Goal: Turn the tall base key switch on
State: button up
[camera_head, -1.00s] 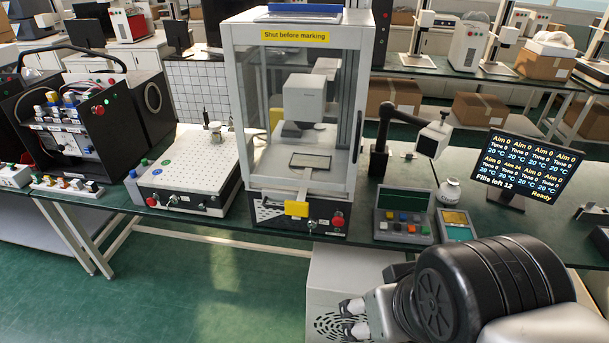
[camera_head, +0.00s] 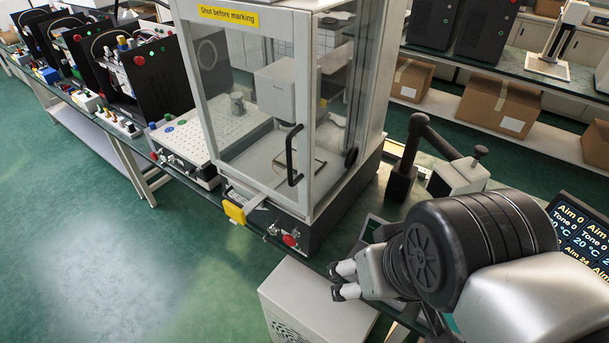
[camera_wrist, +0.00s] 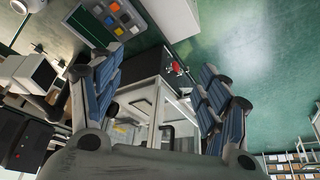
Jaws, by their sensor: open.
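The tall marking cabinet (camera_head: 310,215), labelled "Shut before marking", has a dark base (camera_head: 325,238). On the base's front is a small silver key switch (camera_head: 272,230), left of a red button (camera_head: 291,240); its key position is too small to tell. My gripper (camera_head: 338,281) is right of and lower in the picture than the switch, apart from it, with its fingers pointing left. In the wrist view my gripper (camera_wrist: 160,65) is open and empty, and the red button (camera_wrist: 175,66) shows between its fingers. I cannot make out the switch clearly there.
A yellow tab (camera_head: 234,212) sticks out from the cabinet's front, left of the switch. A pale box (camera_head: 310,300) stands below the table edge, under my gripper. A black-armed device (camera_head: 440,165) stands behind my arm. The green floor at left is clear.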

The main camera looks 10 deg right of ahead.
aim_at(268, 236)
jog(key=j+z, duration=0.4)
jog(key=j, duration=0.2)
jog(key=j+z, duration=0.4)
jog(key=j, duration=0.2)
